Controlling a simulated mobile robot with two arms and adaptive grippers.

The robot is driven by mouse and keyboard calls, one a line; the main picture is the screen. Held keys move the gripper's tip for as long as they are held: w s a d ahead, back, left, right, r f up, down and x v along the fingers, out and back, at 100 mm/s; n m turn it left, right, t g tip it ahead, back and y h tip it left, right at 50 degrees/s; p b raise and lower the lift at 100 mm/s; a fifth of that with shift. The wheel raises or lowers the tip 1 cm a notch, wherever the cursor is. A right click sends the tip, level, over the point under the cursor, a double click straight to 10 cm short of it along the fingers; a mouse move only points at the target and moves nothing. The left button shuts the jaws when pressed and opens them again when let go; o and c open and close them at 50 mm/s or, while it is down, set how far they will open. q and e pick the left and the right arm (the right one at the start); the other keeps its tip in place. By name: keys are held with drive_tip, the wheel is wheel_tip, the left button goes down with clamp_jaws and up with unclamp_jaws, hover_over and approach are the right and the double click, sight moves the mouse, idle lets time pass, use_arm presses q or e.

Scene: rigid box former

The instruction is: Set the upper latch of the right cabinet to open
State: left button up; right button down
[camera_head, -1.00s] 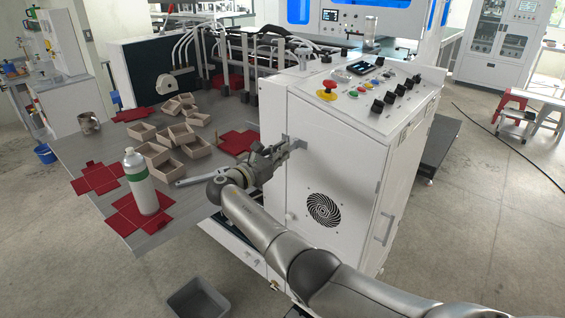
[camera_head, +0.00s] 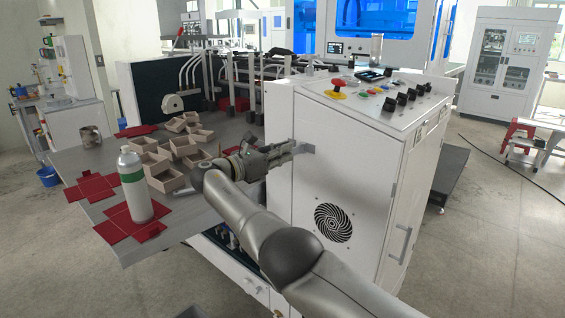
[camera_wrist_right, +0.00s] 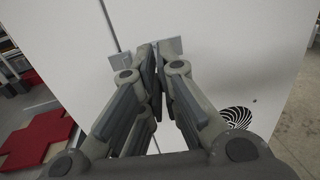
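The right cabinet (camera_head: 370,160) is a white box with a sloping control panel on top and a round fan grille on its front. The upper latch (camera_head: 307,149) is a small grey metal piece near the door's left edge. It also shows in the right wrist view (camera_wrist_right: 173,46), partly hidden behind my fingertips. My right gripper (camera_head: 292,149) is at the latch, reaching in from the left. In the right wrist view its fingertips (camera_wrist_right: 153,50) are close together in front of the latch plate. I cannot tell whether part of the latch is between them. My left gripper is out of view.
A grey table (camera_head: 95,160) to the left holds a white-green bottle (camera_head: 134,185), red cut sheets (camera_head: 90,187) and several small boxes (camera_head: 184,177). A vertical handle (camera_head: 402,245) stands out on the cabinet's right side. Open floor lies to the right.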

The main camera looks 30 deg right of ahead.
idle(0.5)
drive_tip(key=c, duration=1.9)
unclamp_jaws()
drive_tip(key=shift+c, duration=0.2)
drive_tip(key=v, duration=1.2)
